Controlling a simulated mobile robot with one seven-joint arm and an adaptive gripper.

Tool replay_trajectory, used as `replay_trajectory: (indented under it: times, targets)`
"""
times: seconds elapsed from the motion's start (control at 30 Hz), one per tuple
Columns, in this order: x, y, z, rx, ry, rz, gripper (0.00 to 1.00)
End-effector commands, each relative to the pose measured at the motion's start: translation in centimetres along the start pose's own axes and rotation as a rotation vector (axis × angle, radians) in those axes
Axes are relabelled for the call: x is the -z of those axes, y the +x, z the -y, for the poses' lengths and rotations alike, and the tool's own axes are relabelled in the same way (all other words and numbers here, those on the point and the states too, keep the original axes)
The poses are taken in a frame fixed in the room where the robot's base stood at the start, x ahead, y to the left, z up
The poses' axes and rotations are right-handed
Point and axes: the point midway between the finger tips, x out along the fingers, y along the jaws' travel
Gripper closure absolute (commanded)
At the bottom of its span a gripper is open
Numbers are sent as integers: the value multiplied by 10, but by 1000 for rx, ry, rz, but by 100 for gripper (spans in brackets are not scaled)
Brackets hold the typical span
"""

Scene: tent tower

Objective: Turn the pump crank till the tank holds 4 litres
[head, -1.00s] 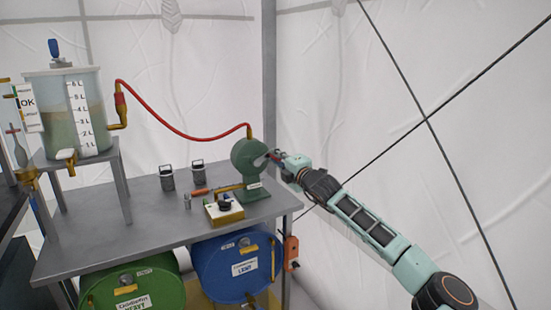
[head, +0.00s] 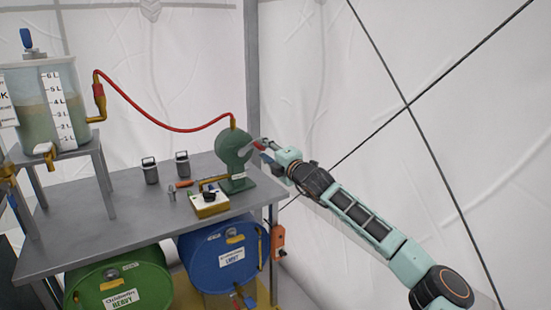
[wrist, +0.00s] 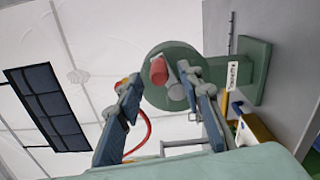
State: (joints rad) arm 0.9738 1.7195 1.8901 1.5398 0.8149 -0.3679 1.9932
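The green pump (head: 237,152) stands at the table's right end. Its grey crank arm shows in the wrist view (wrist: 176,90) with a red handle (wrist: 158,71). My gripper (head: 264,146) is at the crank on the pump's right side. In the wrist view my gripper's fingers (wrist: 160,88) are spread apart, one on each side of the handle; I see no clear contact. The clear tank (head: 38,110) stands on a raised grey stand at left, with a scale (head: 58,100) from 1 to 6 L. Murky liquid's upper edge looks near the 4 L mark; the exact level is hard to read.
A red hose (head: 160,120) arches from tank to pump. On the grey table (head: 120,215) are two dark canisters (head: 150,170) and a yellow box with a black knob (head: 209,203). Green (head: 118,285) and blue (head: 222,258) drums lie below. A tent pole stands behind the pump.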

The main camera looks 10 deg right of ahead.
Motion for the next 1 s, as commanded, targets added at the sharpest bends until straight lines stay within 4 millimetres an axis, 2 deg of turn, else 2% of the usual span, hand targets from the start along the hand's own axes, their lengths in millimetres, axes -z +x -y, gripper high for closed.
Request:
replay_trajectory:
  times: [0.2,0.43,0.67,0.93,1.0]
  targets:
    - [-2,-43,1,1,1,2,66]
    - [-1,-75,0,1,0,1,66]
    - [0,-87,1,2,0,0,66]
    - [1,-86,1,2,0,-1,66]
    - [7,-84,1,2,-8,-10,66]
